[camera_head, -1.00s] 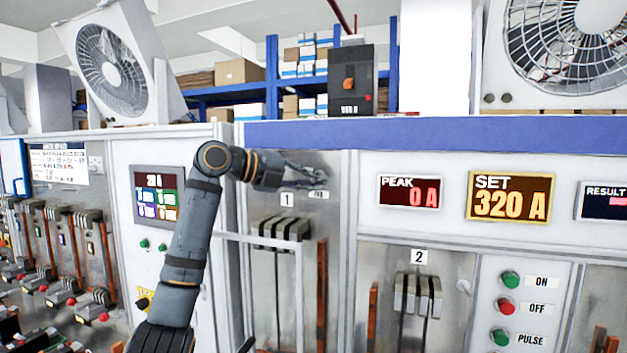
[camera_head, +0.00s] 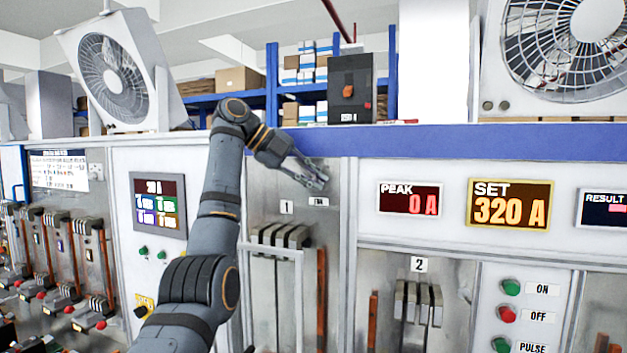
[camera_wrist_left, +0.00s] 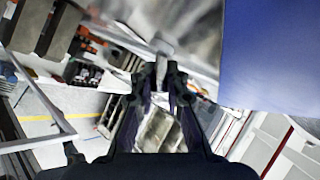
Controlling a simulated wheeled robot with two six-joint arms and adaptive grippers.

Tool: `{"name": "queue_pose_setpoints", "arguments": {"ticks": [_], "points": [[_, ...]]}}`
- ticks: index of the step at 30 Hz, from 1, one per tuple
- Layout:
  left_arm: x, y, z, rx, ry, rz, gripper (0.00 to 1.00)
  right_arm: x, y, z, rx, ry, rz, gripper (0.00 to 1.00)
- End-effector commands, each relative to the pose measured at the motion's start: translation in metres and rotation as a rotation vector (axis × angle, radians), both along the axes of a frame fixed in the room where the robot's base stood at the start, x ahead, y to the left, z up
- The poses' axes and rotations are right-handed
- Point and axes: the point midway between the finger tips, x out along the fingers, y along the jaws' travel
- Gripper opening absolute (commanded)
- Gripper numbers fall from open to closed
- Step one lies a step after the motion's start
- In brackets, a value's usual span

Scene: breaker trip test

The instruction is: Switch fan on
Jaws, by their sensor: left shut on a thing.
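My left gripper (camera_head: 318,180) is at the upper part of the grey metal panel, just above a small white label (camera_head: 319,201) too small to read. In the left wrist view its fingers (camera_wrist_left: 162,80) are closed together around a small pale grey stub (camera_wrist_left: 162,47), which looks like a switch lever. In the head view the gripper hides this stub. Two white box fans with wire grilles stand on top of the cabinets, one at the left (camera_head: 112,75) and one at the right (camera_head: 570,50). My right gripper is not in view.
A blue ledge (camera_head: 450,138) runs just right of the gripper. Below it are plate 1 (camera_head: 286,207), grey breaker blocks (camera_head: 280,235) and a white frame. The PEAK (camera_head: 409,200) and SET (camera_head: 510,204) displays read 0 A and 320 A. Green and red buttons sit at lower right.

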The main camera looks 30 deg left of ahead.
Motion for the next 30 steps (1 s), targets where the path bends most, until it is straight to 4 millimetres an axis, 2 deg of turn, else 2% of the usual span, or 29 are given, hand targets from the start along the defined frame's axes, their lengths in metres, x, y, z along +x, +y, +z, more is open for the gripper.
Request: {"name": "queue_pose_setpoints", "arguments": {"ticks": [12, 13, 15, 30], "points": [[-0.0002, 0.0004, 0.0005, -0.003, 0.007, 0.001, 0.00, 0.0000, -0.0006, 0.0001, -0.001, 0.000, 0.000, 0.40], [-0.0002, 0.0004, 0.0005, -0.003, 0.007, 0.001, 0.15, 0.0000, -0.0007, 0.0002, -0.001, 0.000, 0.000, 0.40], [-0.0002, 0.0004, 0.0006, -0.002, 0.006, 0.001, 0.23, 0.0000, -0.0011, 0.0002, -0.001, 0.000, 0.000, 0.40], [0.0000, 0.0006, -0.0007, 0.001, -0.007, 0.002, 0.23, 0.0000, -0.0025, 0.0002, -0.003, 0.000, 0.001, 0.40]]}}
